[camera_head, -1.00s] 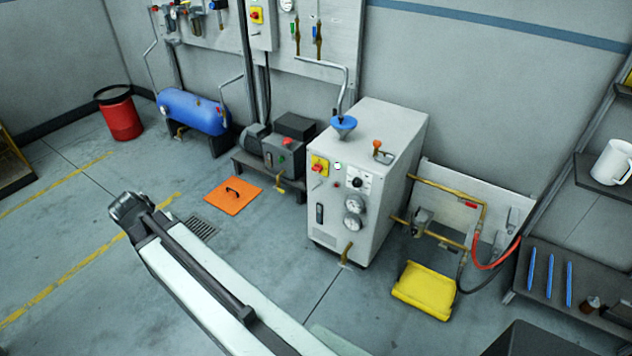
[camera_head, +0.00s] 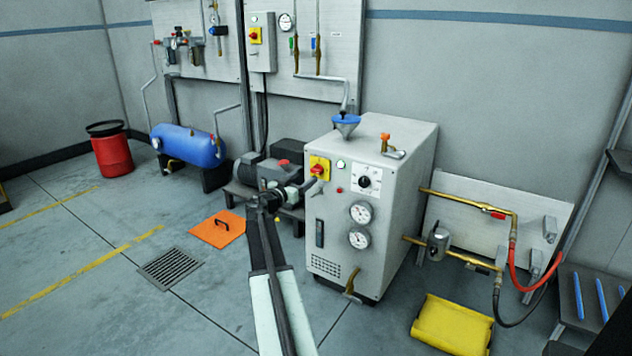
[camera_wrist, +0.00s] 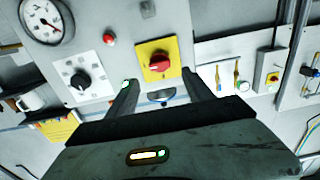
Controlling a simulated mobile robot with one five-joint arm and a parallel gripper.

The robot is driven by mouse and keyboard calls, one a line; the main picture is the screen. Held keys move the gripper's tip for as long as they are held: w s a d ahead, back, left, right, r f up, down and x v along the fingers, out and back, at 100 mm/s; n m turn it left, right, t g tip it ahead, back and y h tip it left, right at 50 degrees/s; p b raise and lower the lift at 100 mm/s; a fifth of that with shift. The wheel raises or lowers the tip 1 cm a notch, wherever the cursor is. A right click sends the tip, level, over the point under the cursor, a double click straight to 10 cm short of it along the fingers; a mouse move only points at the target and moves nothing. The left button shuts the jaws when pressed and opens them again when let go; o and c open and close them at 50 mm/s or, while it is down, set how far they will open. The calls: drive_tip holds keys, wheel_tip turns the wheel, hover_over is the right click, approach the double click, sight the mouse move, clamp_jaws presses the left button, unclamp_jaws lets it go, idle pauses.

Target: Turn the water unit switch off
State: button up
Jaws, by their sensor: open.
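The water unit (camera_head: 385,240) is a pale grey cabinet standing in the middle of the head view. Its switch (camera_head: 318,168) is a red rotary knob on a yellow plate at the upper left of the front panel. It also shows in the wrist view (camera_wrist: 159,63), just beyond my fingers. My gripper (camera_head: 309,187) is close in front of the panel, just below and left of the switch in the head view. In the wrist view my gripper (camera_wrist: 158,92) is open, its fingers apart and empty, with the knob beyond the gap between the tips. I cannot tell whether a finger touches the plate.
A lit green lamp (camera_head: 340,164), a black selector knob (camera_head: 365,181) and gauges (camera_head: 360,213) share the panel. A pump motor (camera_head: 262,172) stands left of the unit. Another red-on-yellow switch (camera_head: 254,35) is on the wall box.

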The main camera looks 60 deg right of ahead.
sight(313, 171)
drive_tip(key=d, duration=0.7)
drive_tip(key=shift+d, duration=0.35)
drive_tip(key=c, duration=1.2)
drive_tip(key=shift+d+r, duration=0.15)
drive_tip(key=shift+d, duration=0.35)
clamp_jaws()
drive_tip(key=shift+a, duration=0.3)
drive_tip(key=shift+a+n, duration=0.25)
drive_tip(key=shift+n, duration=0.15)
drive_tip(key=n, duration=0.6)
drive_tip(key=shift+w+f+n, duration=0.15)
drive_tip(key=shift+f+n, duration=0.05)
drive_tip(key=shift+n, duration=0.1)
drive_tip(key=n, duration=0.5)
drive_tip(key=shift+w, duration=0.1)
drive_tip(key=n, duration=0.5)
drive_tip(key=shift+f, duration=0.15)
drive_tip(key=shift+a+n, duration=0.1)
drive_tip(key=shift+n, duration=0.3)
